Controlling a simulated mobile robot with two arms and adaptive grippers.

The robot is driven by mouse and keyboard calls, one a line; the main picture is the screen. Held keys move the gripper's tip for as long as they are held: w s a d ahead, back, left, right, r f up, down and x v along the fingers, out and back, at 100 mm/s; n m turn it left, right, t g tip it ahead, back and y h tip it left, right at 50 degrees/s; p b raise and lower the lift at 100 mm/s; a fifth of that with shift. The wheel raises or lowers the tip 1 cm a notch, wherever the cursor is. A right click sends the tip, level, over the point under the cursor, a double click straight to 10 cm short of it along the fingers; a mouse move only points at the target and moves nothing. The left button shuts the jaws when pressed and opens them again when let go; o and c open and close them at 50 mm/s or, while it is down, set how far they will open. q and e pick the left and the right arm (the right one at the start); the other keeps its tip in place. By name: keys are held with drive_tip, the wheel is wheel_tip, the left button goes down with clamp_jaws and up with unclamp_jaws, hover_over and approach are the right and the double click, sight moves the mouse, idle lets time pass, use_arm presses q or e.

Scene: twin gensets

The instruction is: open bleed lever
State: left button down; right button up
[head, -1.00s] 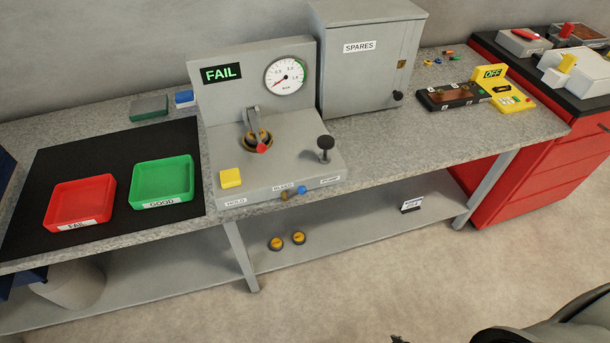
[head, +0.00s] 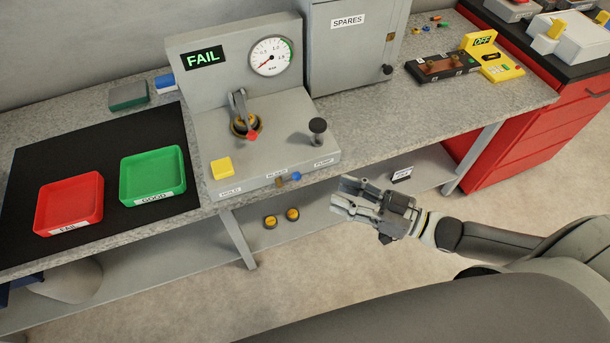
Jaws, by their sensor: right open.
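The test stand (head: 290,160) on the bench has labels along its front edge, with a BLEED label in the middle. Just below that label, a small lever with a brass part (head: 281,182) and a blue ball end (head: 295,176) sticks out from the front face. The blue end points right. My right gripper (head: 338,195) is to the right of the blue end, in front of the bench edge. My left gripper is not in view.
The stand carries a yellow HOLD button (head: 221,168), a black PUMP knob (head: 318,130), a clamp (head: 240,108) and a gauge (head: 271,56); its display (head: 202,57) reads FAIL. Red (head: 70,229) and green (head: 155,198) trays lie left. A lower shelf (head: 330,217) runs beneath.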

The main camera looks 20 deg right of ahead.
sight(288, 179)
drive_tip(key=p+x, duration=0.1)
drive_tip(key=x, duration=0.8)
drive_tip(key=shift+w+a+f, duration=0.1)
drive_tip(key=shift+w+a, duration=0.1)
drive_tip(key=shift+w, duration=0.05)
clamp_jaws()
